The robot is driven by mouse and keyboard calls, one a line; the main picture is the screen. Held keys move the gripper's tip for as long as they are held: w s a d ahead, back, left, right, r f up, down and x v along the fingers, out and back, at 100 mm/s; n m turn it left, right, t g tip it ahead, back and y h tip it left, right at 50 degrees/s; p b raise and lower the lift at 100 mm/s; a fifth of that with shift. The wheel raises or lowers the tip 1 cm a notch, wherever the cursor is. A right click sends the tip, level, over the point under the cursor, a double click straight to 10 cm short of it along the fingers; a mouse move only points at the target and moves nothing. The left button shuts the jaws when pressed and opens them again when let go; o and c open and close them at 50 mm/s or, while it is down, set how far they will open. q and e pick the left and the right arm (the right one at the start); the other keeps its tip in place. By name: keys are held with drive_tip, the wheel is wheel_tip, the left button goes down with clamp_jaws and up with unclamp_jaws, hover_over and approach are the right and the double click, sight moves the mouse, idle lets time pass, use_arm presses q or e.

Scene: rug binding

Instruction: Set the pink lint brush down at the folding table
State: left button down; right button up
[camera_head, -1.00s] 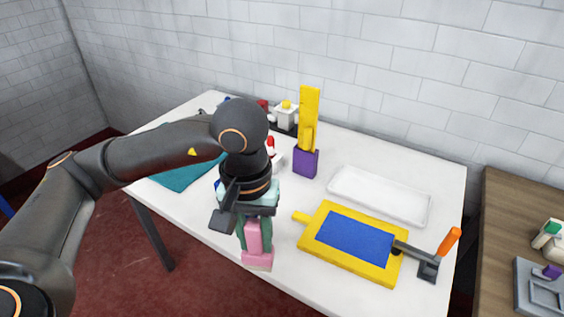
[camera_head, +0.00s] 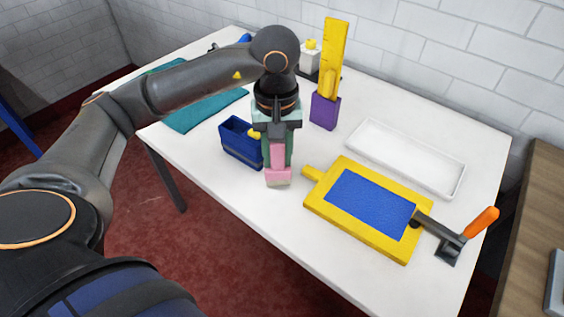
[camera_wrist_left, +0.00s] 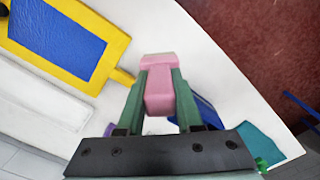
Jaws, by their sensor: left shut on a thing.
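The pink lint brush (camera_head: 278,174) is held upright in my left gripper (camera_head: 278,150), with its wider pink end pointing down. In the left wrist view the brush (camera_wrist_left: 158,92) sits between the two green fingers of the gripper (camera_wrist_left: 160,98). The fingers are shut on it. The brush is over the white folding table (camera_head: 310,237), near its front edge; I cannot tell whether its lower end touches the top. My right gripper is not in view.
A dark blue bin (camera_head: 239,143) stands just left of the brush. A yellow-framed blue board (camera_head: 368,206) lies to the right, with an orange-handled tool (camera_head: 470,230) at its end. A white tray (camera_head: 407,157), a purple block holding a yellow piece (camera_head: 324,111) and a teal cloth (camera_head: 203,109) are also on the table.

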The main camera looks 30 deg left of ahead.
use_arm(q)
drive_tip(key=shift+w+a+f, duration=0.1)
drive_tip(key=shift+w+f, duration=0.3)
drive_tip(key=shift+f, duration=0.6)
drive_tip(key=shift+w+a+f, duration=0.15)
drive_tip(key=shift+w+f, duration=0.3)
drive_tip(key=shift+f, duration=0.55)
drive_tip(key=shift+w+a+f, duration=0.1)
drive_tip(key=shift+w+f, duration=0.3)
drive_tip(key=shift+f, duration=0.6)
drive_tip(key=shift+f, duration=0.2)
drive_tip(key=c, duration=0.6)
unclamp_jaws()
drive_tip(key=shift+o, duration=0.2)
drive_tip(key=shift+r, duration=0.1)
wheel_tip(320, 180, up, 12)
drive_tip(key=shift+p, duration=0.4)
drive_tip(key=shift+r, duration=0.1)
